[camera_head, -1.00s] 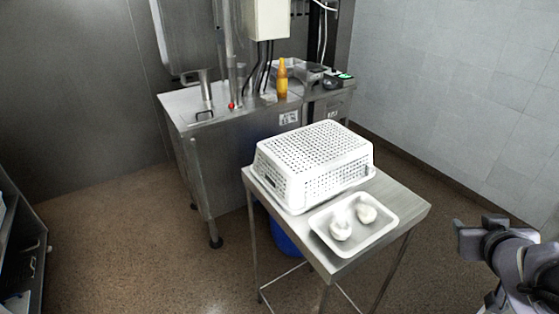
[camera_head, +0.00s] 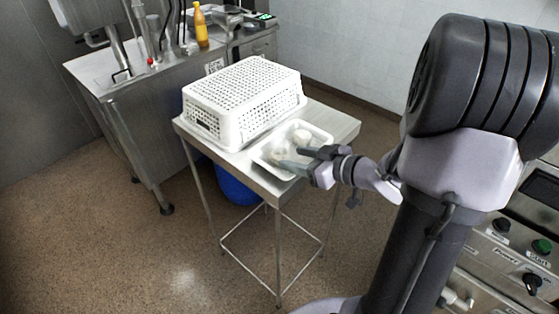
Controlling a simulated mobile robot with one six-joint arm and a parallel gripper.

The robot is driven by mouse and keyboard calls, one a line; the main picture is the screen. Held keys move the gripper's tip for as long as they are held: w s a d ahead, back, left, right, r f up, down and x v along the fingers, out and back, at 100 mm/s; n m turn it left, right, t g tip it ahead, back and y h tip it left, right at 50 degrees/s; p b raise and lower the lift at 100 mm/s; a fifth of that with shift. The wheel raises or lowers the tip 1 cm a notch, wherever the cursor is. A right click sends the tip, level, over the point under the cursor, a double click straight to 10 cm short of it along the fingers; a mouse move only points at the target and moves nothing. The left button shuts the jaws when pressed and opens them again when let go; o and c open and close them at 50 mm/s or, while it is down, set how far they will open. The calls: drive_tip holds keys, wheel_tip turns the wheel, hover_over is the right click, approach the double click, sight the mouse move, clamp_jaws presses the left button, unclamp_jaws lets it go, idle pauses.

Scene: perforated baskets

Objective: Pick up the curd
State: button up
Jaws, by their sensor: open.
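Two small white curds lie in a shallow white tray (camera_head: 262,163) on the metal table (camera_head: 343,123). The farther curd (camera_head: 301,137) is in plain view near the tray's back right. The nearer curd (camera_head: 279,154) sits at the left of the tray, close to my gripper's fingers. My gripper (camera_head: 296,160) is open and reaches in from the right over the tray's front right side. Its fingers point left toward the curds. I cannot tell whether a finger touches the nearer curd.
An upturned white perforated basket (camera_head: 240,97) stands on the table behind the tray. A steel counter (camera_head: 135,110) with a yellow bottle (camera_head: 201,27) is behind. A blue bin (camera_head: 236,186) is under the table. A control panel (camera_head: 510,262) is at the lower right.

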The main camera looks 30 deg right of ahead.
sight(287, 156)
drive_tip(key=b+x, duration=0.2)
drive_tip(key=x, duration=0.2)
drive_tip(key=shift+w+a+f, duration=0.1)
drive_tip(key=shift+w+f, duration=0.05)
drive_tip(key=shift+w, duration=0.15)
drive_tip(key=shift+s, duration=0.1)
drive_tip(key=c, duration=1)
